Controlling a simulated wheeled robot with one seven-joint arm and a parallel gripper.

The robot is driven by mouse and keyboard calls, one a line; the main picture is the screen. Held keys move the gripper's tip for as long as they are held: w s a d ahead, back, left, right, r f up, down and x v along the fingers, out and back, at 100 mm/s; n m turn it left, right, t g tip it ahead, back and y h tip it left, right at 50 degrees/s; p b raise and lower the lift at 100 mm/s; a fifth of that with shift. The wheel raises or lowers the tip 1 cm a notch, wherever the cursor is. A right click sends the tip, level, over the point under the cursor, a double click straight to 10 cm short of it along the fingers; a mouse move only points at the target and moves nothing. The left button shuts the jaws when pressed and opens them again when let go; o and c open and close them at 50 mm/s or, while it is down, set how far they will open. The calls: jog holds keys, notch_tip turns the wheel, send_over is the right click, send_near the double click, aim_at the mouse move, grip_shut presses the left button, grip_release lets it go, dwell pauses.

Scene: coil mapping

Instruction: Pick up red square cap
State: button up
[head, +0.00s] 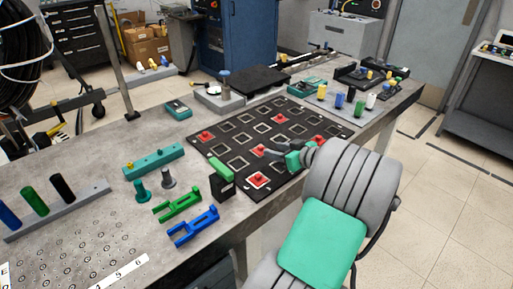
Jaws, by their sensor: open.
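A black tray (229,122) with rows of square, light-rimmed pockets lies on the workbench. Several red square caps sit in its pockets: one at the left edge (206,137), one at the near edge (258,181), one toward the right (318,140) and one toward the far side (275,115). My gripper (262,152) comes in from the right, over the near half of the tray. Its jaws are open, with no cap visibly held. It is above and beyond the near-edge cap. The arm hides part of the tray's near right side.
Green (178,205) and blue (194,226) brackets and a black holder (222,187) lie left of the tray. A teal bar (153,160) lies farther left. A rack of coloured cylinders (338,101) stands right of the tray. Bare benchtop shows at the left.

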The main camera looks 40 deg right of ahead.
aim_at(262, 147)
jog(key=x, duration=0.6)
jog(key=shift+a+f, duration=0.1)
jog(key=shift+a, duration=0.05)
grip_shut()
